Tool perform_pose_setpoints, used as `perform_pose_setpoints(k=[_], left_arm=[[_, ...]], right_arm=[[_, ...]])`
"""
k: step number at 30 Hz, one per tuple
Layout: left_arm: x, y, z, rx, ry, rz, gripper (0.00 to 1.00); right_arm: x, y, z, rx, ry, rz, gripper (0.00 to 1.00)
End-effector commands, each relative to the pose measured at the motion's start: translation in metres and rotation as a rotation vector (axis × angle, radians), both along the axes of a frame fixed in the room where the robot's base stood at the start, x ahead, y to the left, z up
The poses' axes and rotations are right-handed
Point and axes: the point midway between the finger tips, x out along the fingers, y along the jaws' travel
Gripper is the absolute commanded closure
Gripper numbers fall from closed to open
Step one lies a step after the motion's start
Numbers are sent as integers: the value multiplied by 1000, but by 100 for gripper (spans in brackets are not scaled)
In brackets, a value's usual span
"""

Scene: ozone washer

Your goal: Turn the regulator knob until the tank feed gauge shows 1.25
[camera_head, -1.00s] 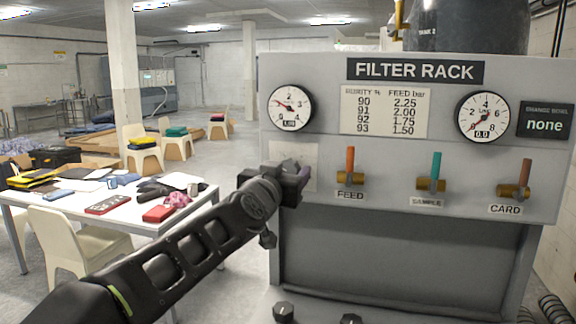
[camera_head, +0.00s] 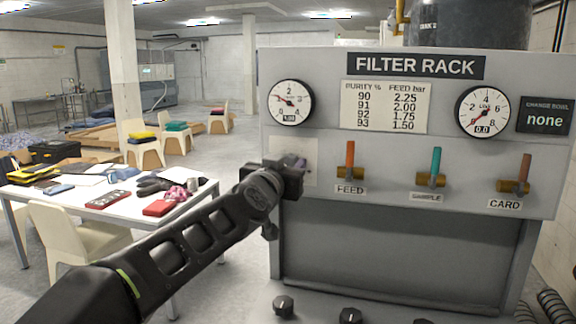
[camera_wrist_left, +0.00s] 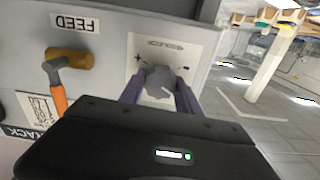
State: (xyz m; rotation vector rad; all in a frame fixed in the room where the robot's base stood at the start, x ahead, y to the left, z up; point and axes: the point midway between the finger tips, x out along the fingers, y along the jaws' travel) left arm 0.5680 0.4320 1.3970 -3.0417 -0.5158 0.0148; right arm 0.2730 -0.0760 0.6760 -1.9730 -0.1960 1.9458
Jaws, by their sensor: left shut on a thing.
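The regulator knob (camera_wrist_left: 160,82) is a grey knob on a pale plate with plus and minus marks, seen upside down in the left wrist view. My left gripper (camera_wrist_left: 168,92) is shut on it, with a purple finger on each side. In the head view, my left gripper (camera_head: 291,165) covers the knob on its plate (camera_head: 308,172). The round left gauge (camera_head: 290,102), above the knob, has its red needle near 1. Its small digits look like 1.00 but are blurred. I cannot read its name. My right gripper is not in view.
The FEED valve (camera_head: 350,168), with an orange lever, is right of the knob. The SAMPLE (camera_head: 434,174) and CARD (camera_head: 517,182) valves stand farther right. The right gauge (camera_head: 483,111) reads 0.0. A cluttered white table (camera_head: 90,212) stands left, beyond my arm.

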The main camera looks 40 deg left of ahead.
Motion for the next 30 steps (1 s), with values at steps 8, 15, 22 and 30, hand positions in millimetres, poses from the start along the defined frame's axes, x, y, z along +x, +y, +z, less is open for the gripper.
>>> perform_pose_setpoints(k=[8, 15, 22, 30], left_arm=[[0, 0, 1, 8, 3, 0, 100], [0, 0, 2, 144, 51, 0, 100], [0, -1, 0, 168, 58, 0, 100], [0, -1, 0, 167, 58, 0, 45]], right_arm=[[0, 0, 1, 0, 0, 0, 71], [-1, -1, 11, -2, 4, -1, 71], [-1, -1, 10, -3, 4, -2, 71], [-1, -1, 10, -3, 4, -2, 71]])
